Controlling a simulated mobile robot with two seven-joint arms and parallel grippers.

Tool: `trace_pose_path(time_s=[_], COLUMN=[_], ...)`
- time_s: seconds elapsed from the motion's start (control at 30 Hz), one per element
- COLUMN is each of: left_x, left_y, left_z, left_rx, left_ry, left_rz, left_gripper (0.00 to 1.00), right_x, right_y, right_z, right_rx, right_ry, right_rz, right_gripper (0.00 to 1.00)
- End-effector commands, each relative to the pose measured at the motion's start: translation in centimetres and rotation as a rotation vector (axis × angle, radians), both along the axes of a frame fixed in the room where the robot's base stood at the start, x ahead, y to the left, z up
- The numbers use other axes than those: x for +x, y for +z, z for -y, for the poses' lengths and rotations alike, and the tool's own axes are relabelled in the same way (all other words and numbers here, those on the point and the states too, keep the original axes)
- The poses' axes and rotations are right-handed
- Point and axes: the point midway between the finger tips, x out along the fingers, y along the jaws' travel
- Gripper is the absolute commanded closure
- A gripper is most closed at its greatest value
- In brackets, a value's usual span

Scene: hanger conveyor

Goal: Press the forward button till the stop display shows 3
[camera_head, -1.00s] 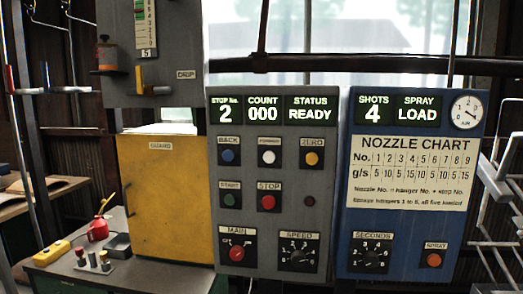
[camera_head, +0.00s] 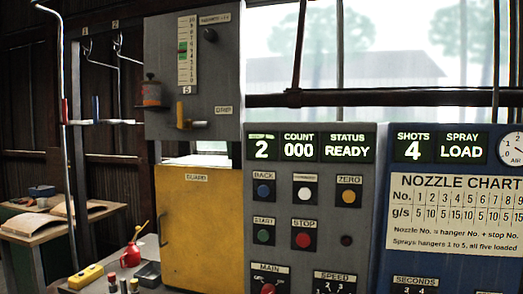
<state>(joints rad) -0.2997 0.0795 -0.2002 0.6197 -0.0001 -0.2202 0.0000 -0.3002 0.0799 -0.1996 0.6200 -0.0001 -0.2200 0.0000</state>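The grey control panel (camera_head: 382,175) stands at the centre right. Its stop display (camera_head: 261,148) shows 2; the label above it is too blurred to read now. The forward button (camera_head: 305,193) is the white one in the row under the displays, between the blue back button (camera_head: 263,191) and the yellow zero button (camera_head: 349,196). The count display (camera_head: 299,147) reads 000 and the status display (camera_head: 347,147) reads READY. Neither of my grippers is in view, and nothing touches the buttons.
A yellow guard box (camera_head: 200,235) stands left of the panel, with a grey gauge box (camera_head: 220,90) above it. A blue panel (camera_head: 383,230) with a nozzle chart (camera_head: 455,215) adjoins on the right. A bench with a red oil can (camera_head: 131,256) is at lower left.

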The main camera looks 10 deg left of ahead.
Motion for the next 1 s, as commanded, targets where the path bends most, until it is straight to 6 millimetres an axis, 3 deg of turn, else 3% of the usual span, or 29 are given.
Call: trace_pose_path(time_s=[0.07, 0.5, 1.0], left_x=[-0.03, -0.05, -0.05], left_y=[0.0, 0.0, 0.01], left_z=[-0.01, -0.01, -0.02], left_rx=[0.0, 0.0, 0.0], left_ry=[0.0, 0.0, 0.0], left_rz=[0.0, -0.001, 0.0], left_gripper=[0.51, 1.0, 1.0], right_x=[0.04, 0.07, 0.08], right_y=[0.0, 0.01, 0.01], right_z=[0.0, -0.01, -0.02], right_rx=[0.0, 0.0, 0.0], right_ry=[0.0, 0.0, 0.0], right_rz=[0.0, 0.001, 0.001], right_gripper=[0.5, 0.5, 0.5])
